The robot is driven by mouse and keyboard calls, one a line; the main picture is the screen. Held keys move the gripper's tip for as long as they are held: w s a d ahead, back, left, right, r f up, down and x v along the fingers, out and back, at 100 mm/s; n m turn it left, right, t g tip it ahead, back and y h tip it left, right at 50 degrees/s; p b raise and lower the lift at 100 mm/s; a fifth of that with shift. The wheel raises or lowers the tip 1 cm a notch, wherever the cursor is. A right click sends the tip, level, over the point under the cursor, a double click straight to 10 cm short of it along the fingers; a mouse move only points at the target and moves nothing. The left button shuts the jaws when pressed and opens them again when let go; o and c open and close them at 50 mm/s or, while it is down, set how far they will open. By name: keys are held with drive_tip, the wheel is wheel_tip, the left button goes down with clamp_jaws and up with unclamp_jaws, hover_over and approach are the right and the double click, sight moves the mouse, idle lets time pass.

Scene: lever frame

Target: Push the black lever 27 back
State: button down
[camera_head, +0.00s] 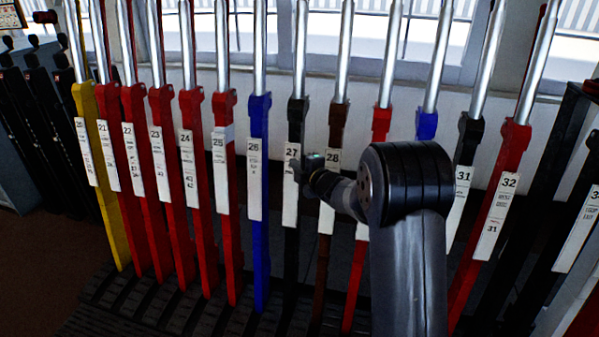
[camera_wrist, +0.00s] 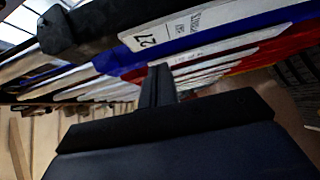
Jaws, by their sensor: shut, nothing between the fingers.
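The black lever 27 (camera_head: 296,118) stands in the row with a silver upper rod and a white label marked 27. In the head view it is between blue lever 26 (camera_head: 260,115) and brown lever 28 (camera_head: 338,118). My gripper (camera_head: 299,170) is shut and empty at the right edge of the label, covering part of it. In the wrist view lever 27 (camera_wrist: 95,25) crosses the top, and the shut fingers (camera_wrist: 158,75) point towards it just below its label. I cannot tell whether they touch it.
Red lever 25 (camera_head: 224,130) and other levers stand close on the left. Levers 31 (camera_head: 468,145) and 32 (camera_head: 510,150) stand right of my arm, which hides parts of the levers between. Windows and a pale wall lie behind; a dark ribbed floor (camera_head: 150,305) lies below.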

drive_tip(key=v, duration=0.9)
drive_tip(key=shift+a+p, duration=0.35)
drive_tip(key=shift+s+f, duration=0.1)
drive_tip(key=shift+s, duration=0.05)
